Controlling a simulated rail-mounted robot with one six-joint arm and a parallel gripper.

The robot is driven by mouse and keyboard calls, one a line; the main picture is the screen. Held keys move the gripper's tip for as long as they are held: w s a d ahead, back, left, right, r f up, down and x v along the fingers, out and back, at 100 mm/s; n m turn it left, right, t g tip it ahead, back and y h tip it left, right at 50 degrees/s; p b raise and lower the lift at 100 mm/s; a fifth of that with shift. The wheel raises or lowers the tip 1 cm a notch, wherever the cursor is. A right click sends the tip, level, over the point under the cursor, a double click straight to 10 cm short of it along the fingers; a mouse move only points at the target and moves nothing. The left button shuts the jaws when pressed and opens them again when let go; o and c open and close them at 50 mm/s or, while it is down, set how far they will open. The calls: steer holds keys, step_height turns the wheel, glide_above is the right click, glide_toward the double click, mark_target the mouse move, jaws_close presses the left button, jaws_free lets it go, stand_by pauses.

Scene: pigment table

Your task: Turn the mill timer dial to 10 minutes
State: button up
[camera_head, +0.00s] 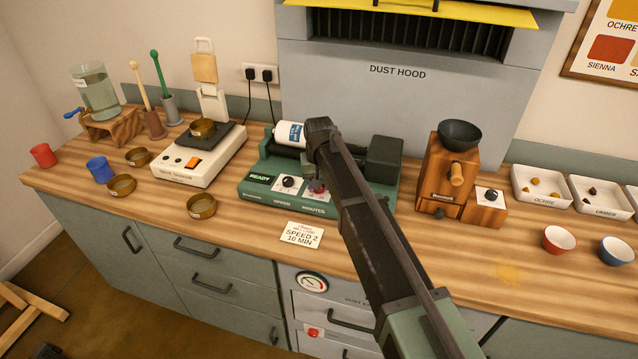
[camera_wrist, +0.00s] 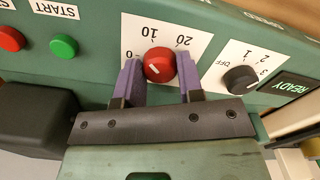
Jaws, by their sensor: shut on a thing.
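The red minutes dial (camera_wrist: 159,65) of the mill timer sits between the two purple fingers of my gripper (camera_wrist: 159,78) in the wrist view. My gripper is shut on the dial's sides. The scale around it reads 0, 10 and 20, upside down here. The dial's white mark shows on its lower left, toward the 0 side; its exact setting is hard to tell. In the head view the green mill (camera_head: 262,190) stands mid-table. My arm reaches over it, and my gripper (camera_head: 317,188) mostly hides the dial there.
A black speed dial (camera_wrist: 240,79) is beside the red one, near a READY display (camera_wrist: 289,87). Green (camera_wrist: 63,46) and red buttons are on the other side. A card (camera_head: 302,235) reading SPEED 2, 10 MIN lies in front of the mill. A wooden grinder (camera_head: 447,175) stands right.

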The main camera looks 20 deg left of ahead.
steer(key=shift+m, duration=1.5)
steer(key=o, duration=0.9)
step_height(320, 180, up, 11)
steer(key=p, duration=1)
steer(key=shift+f+p, duration=0.1)
steer(key=shift+p, duration=0.3)
